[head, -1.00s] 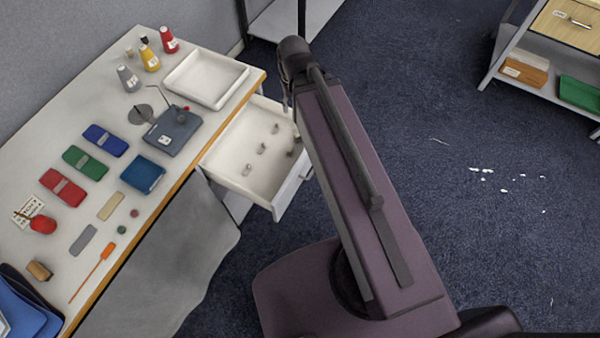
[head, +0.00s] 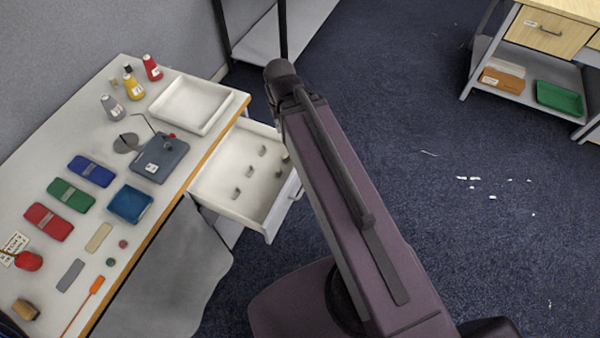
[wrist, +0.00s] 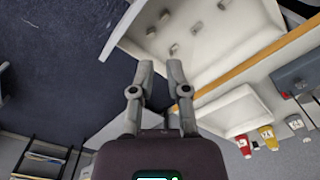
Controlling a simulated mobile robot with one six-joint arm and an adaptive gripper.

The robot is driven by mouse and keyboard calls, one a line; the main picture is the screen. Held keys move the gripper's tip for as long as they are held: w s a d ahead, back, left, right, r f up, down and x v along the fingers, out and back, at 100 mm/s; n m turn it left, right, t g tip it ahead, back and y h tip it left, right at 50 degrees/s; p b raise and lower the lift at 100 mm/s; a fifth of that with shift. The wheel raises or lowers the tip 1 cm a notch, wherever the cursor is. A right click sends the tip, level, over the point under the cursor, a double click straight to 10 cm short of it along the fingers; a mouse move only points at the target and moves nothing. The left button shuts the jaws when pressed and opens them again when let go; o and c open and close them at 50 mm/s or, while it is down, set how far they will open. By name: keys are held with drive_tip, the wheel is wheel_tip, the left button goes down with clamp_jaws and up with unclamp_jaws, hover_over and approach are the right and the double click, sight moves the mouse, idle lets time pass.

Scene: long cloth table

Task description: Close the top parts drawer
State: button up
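The top parts drawer (head: 222,206) is white and stands pulled out from under the table's edge, with several small grey parts inside. Its front panel (head: 287,203) faces right and carries a handle, partly behind my arm. The drawer also shows in the wrist view (wrist: 215,62), across the top. My gripper (wrist: 160,66) is in the wrist view with its two fingers apart and nothing between them. The fingertips appear near the drawer's side; I cannot tell if they touch it. In the head view my arm hides the gripper.
The table (head: 60,150) holds a white tray (head: 192,104), a grey device (head: 160,158), coloured cases and several bottles (head: 133,87). A grey cloth (head: 165,275) hangs at its front. A wooden-drawer bench (head: 545,32) stands at far right.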

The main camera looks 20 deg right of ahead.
drive_tip(key=d+f+m+b, duration=0.1)
drive_tip(key=f+m+b, duration=0.1)
drive_tip(key=w+d+f+m+y+b, duration=0.1)
drive_tip(key=d+f+m+b, duration=0.1)
drive_tip(key=d+f+m+y+b, duration=0.1)
drive_tip(key=d+f+m+b, duration=0.1)
drive_tip(key=f+b, duration=0.1)
drive_tip(key=shift+w+d+t, duration=0.15)
drive_tip(key=shift+w+t, duration=0.15)
drive_tip(key=shift+w, duration=0.05)
clamp_jaws()
drive_tip(key=d+f+m+t+y+b, duration=0.2)
drive_tip(key=d+f+m+t+b, duration=0.1)
drive_tip(key=d+f+m+b, duration=0.4)
drive_tip(key=d+f+m+t+y+b, duration=0.2)
drive_tip(key=d+f+m+b, duration=0.5)
drive_tip(key=d+m+b, duration=0.5)
drive_tip(key=shift+w+d+m+t, duration=0.3)
drive_tip(key=shift+d+m+t, duration=0.1)
drive_tip(key=shift+d+m, duration=0.7)
drive_tip(key=shift+f, duration=0.1)
drive_tip(key=w+a+r+b+x, duration=0.1)
drive_tip(key=r+b+x, duration=0.1)
drive_tip(key=b+x, duration=0.5)
drive_tip(key=shift+a+r+x, duration=0.25)
drive_tip(key=shift+x, duration=2.9)
